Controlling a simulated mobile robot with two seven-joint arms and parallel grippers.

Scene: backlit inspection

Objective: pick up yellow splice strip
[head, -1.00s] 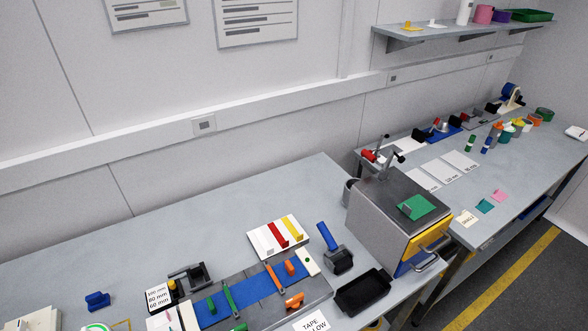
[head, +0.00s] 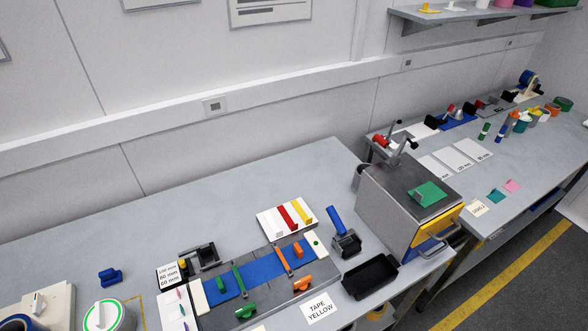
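The yellow splice strip (head: 301,212) lies on a white board (head: 266,221) near the middle of the near table. A red strip (head: 288,217) lies beside it on its left, and a white strip is hard to make out further left. Neither of my grippers shows in the head view.
Just below the board is a grey fixture with a blue band (head: 262,268) and green and orange clamps. A blue-handled roller (head: 344,233) and a black tray (head: 369,276) are on the right, before a grey box (head: 409,203). The table (head: 180,223) behind the fixture is clear.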

